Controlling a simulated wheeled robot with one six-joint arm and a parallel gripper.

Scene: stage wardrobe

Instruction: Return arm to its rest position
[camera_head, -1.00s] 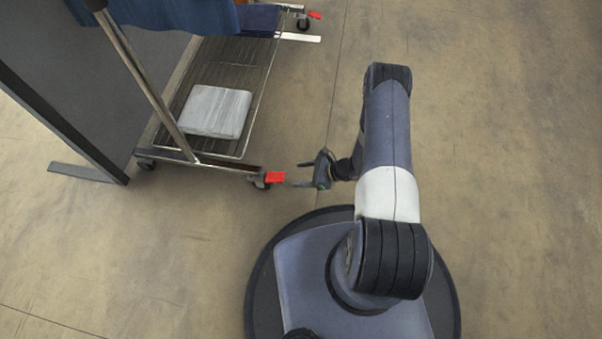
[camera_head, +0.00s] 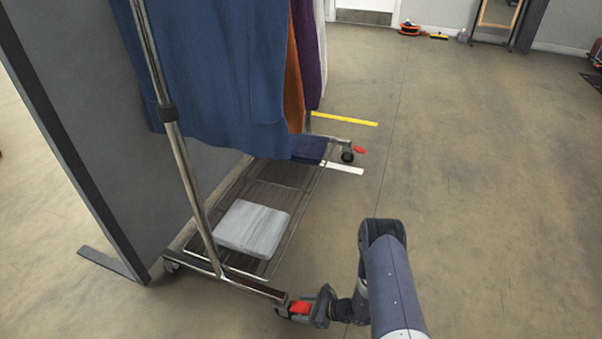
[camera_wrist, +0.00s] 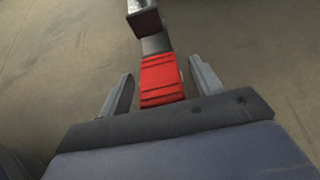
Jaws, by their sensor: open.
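My gripper (camera_wrist: 163,80) is open, with one finger on each side of a red caster tab (camera_wrist: 162,80) in the wrist view. Gaps show between the tab and both fingers there. In the head view my gripper (camera_head: 318,306) is at the near right corner of a clothes rack (camera_head: 250,287), low by the floor, and the red tab (camera_head: 300,307) shows just left of it. Its fingers are hard to make out in that view. My arm bends over to the right of the rack, its lower part cut off by the bottom edge.
The rack's lower shelf holds a pale folded bundle (camera_head: 252,228); blue, orange and purple garments (camera_head: 225,75) hang above. A grey panel (camera_head: 85,150) stands left. A far caster has another red tab (camera_head: 360,150). Floor to the right (camera_head: 490,200) is clear.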

